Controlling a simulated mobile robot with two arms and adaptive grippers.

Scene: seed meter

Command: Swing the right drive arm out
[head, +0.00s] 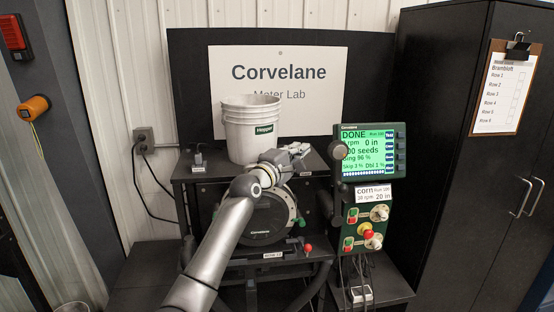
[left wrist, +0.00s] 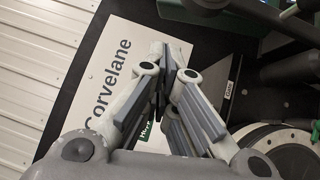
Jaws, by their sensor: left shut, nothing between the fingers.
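The seed meter (head: 262,222), a dark round housing with a grey-green rim, sits on the black stand below the hopper bucket. In the left wrist view its rim shows at the lower right (left wrist: 260,130). A small red knob (head: 308,248) is at its lower right. I cannot clearly make out the right drive arm. My left gripper (head: 299,149) is above the meter's upper right side, in front of the stand top, and my arm covers the meter's left part. In the left wrist view its fingers (left wrist: 166,62) are together and empty. My right gripper is not in view.
A white hopper bucket (head: 249,130) stands on the stand top, close behind my left gripper. A monitor (head: 370,152) reading DONE, above a control panel (head: 366,228) with knobs and a red button, is to the right. A black cabinet (head: 450,200) stands at far right.

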